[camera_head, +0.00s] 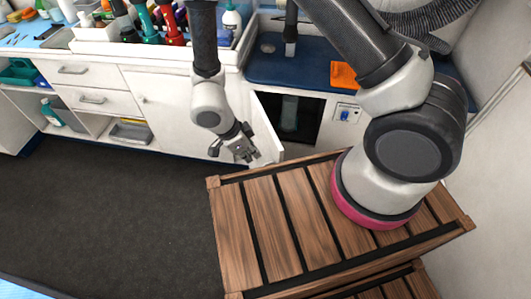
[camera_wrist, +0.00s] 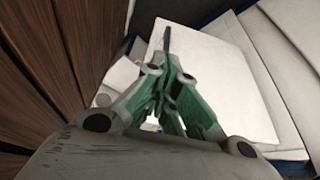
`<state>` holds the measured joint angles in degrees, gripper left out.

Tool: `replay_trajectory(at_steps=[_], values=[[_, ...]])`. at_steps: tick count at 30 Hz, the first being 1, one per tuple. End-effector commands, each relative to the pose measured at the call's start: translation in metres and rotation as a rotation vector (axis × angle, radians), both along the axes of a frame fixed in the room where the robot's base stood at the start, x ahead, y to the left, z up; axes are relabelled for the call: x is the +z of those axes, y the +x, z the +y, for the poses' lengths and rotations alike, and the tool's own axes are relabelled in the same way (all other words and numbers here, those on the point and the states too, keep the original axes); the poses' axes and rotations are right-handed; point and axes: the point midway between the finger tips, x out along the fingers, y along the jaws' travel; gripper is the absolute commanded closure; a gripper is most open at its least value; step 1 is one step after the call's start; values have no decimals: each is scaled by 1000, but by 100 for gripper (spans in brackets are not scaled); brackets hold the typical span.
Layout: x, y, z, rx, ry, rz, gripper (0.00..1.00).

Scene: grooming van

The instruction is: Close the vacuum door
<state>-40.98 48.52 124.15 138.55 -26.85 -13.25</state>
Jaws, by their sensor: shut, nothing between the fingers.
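The white vacuum door (camera_head: 267,133) stands swung open from the cabinet front in the head view. To its right is the dark vacuum compartment (camera_head: 296,117), with a pale cylinder inside. My gripper (camera_head: 244,151) is shut and empty, pointing down close to the left of the door's free end. In the wrist view, the shut fingers (camera_wrist: 166,42) lie in front of a white panel (camera_wrist: 235,80), which looks like the door. I cannot tell whether they touch it.
A slatted wooden crate (camera_head: 285,215) stands just in front of the door. White drawers and shelves (camera_head: 95,95) line the left. An orange cloth (camera_head: 344,75) lies on the blue counter (camera_head: 275,67). The dark floor (camera_head: 110,200) at left is clear.

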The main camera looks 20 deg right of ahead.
Motion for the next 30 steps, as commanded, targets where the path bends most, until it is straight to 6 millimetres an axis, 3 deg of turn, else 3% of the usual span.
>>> replay_trajectory(at_steps=[3, 12, 30], values=[[-23, 0, -10, 1, -2, 3, 100], [-21, 4, -44, -1, 1, -1, 100], [-21, 10, -55, 20, 1, -1, 100]])
